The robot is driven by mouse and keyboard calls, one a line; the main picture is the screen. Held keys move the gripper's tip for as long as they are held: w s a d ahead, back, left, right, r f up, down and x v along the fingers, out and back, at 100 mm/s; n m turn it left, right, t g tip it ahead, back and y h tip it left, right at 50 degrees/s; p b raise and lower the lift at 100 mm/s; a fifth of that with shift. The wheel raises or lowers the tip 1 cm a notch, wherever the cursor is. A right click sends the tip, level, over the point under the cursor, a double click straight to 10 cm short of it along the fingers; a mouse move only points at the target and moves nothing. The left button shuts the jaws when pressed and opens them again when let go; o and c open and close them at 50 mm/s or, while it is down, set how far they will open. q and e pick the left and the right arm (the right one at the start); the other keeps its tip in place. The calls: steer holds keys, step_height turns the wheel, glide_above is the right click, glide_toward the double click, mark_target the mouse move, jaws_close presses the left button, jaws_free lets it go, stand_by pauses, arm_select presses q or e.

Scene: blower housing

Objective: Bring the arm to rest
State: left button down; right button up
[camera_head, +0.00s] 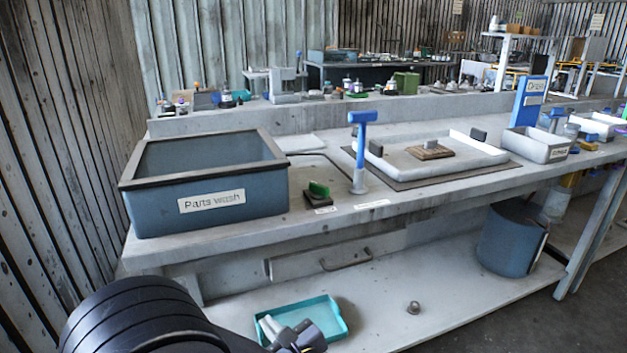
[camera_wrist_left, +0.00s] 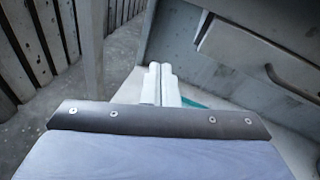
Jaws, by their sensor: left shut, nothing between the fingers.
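My left arm comes in at the bottom left of the head view. Its gripper (camera_head: 269,326) appears in front of the left end of a teal tray on the lower shelf. In the left wrist view the two pale fingers (camera_wrist_left: 160,84) lie side by side, shut and empty. Whether the fingers touch the tray cannot be told. My right gripper is not in view.
The teal tray (camera_head: 333,315) and a small metal part (camera_head: 413,307) are on the lower shelf. Above it are a drawer (camera_head: 300,262) with a handle and a workbench with a blue parts-wash bin (camera_head: 150,205). A blue drum (camera_head: 508,240) stands at right.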

arm_select(q)
steer(key=s+a+f+n+g, duration=0.1)
steer(key=s+a+n+g, duration=0.25)
steer(key=a, duration=0.25)
steer(key=s+a+f+n+g, duration=0.1)
steer(key=s+a+n+g, duration=0.1)
steer(key=a+n+g, duration=0.3)
steer(key=s+a+f+n+g+h, duration=0.1)
steer(key=s+a+n+g+h, duration=0.3)
steer(key=s+n+h, duration=0.6)
steer(key=s+r+n+t+h+p, duration=0.1)
steer(key=r+n+p, duration=0.2)
steer(key=r+p, duration=0.5)
steer(key=s+d+r+n+t+p, duration=0.1)
steer(key=s+r+n+t+p, duration=0.1)
steer(key=r+p, duration=0.7)
steer(key=s+d+r+n+t+h+p, duration=0.1)
steer(key=s+r+n+t+p, duration=0.1)
steer(key=r+n+p, duration=0.3)
step_height(320, 180, up, 7)
steer(key=p, duration=0.3)
steer(key=shift+s+r+h, duration=0.2)
steer(key=shift+s+h, duration=0.05)
steer(key=shift+h, duration=0.05)
steer(key=shift+d+t, duration=0.1)
steer(key=shift+t, duration=0.15)
